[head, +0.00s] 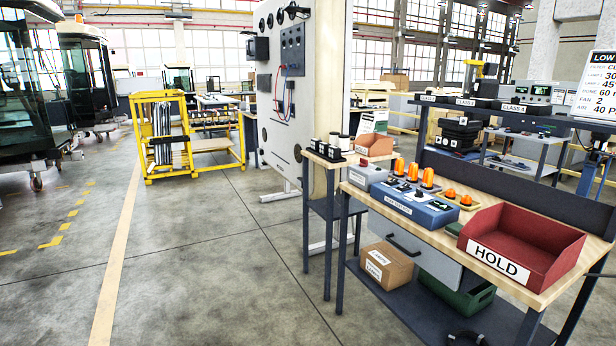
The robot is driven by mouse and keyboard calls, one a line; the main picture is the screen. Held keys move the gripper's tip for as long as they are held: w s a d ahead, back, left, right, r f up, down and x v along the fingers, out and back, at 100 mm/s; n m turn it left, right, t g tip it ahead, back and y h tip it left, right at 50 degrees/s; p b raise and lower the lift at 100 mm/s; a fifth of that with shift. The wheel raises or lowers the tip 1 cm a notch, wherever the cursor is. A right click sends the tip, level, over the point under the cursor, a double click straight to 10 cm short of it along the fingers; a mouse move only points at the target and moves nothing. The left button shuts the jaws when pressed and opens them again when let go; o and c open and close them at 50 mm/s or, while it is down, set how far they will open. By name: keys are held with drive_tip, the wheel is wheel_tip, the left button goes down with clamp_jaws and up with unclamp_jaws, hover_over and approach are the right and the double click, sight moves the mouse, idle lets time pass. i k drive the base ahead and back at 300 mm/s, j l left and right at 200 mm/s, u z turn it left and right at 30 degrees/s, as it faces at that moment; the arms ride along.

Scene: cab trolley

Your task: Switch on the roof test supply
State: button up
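A blue box (407,203) with a white front label stands on the wooden-topped bench at the right. Its label is too small to read with certainty, so I cannot confirm that it is the roof test supply. Small dark controls and a lit greenish display (438,205) show on its sloping top. Their switch positions are too small to tell. A grey box with a red button (367,175) stands to its left, with a small label on its front. My gripper is not clearly in view.
Amber beacons (427,178) stand behind the blue box. A red HOLD bin (520,247) is to its right on the bench (462,241). A carton (386,264) and green crate (456,293) sit below. Open floor (215,260) lies left; a yellow trolley (160,135) stands farther back.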

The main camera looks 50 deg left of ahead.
sight(364, 163)
drive_tip(key=u, duration=1.3)
drive_tip(key=i+j+u, duration=0.25)
drive_tip(key=i+j, duration=0.15)
drive_tip(key=i, duration=1.25)
drive_tip(key=i+j+u, duration=0.2)
drive_tip(key=i, duration=1.45)
drive_tip(key=k+l, duration=0.05)
drive_tip(key=l, duration=0.05)
